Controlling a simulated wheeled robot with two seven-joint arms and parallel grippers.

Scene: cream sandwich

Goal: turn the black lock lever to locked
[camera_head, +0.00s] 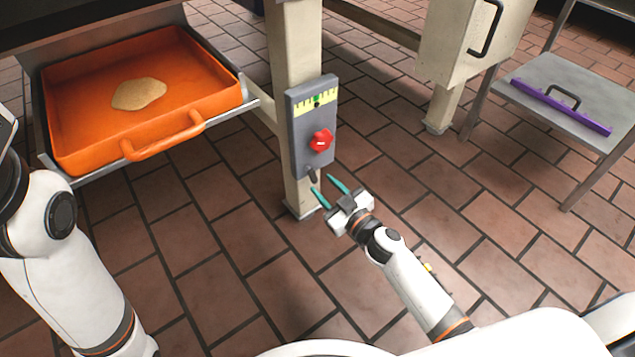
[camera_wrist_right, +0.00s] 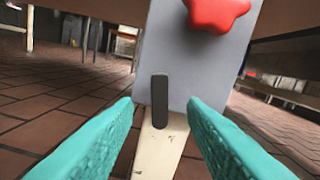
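The black lock lever (camera_head: 313,174) is a small dark bar at the bottom of a grey control panel (camera_head: 299,148) on a cream post. In the right wrist view the lever (camera_wrist_right: 159,100) stands upright, pointing down past the panel's lower edge. My right gripper (camera_head: 329,184) is open, its teal fingers pointing at the lever. In the right wrist view the fingers (camera_wrist_right: 162,125) lie either side of the lever, with a gap on both sides and no contact seen. My left arm shows at the left edge; its gripper is out of view.
A red knob (camera_head: 320,140) sits above the lever, below a yellow scale (camera_head: 318,101). An orange tray (camera_head: 70,139) holding a flat tan piece (camera_head: 139,94) is at the left. A purple bar (camera_head: 561,106) lies on a grey side table (camera_head: 550,73). The brick floor around the post is clear.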

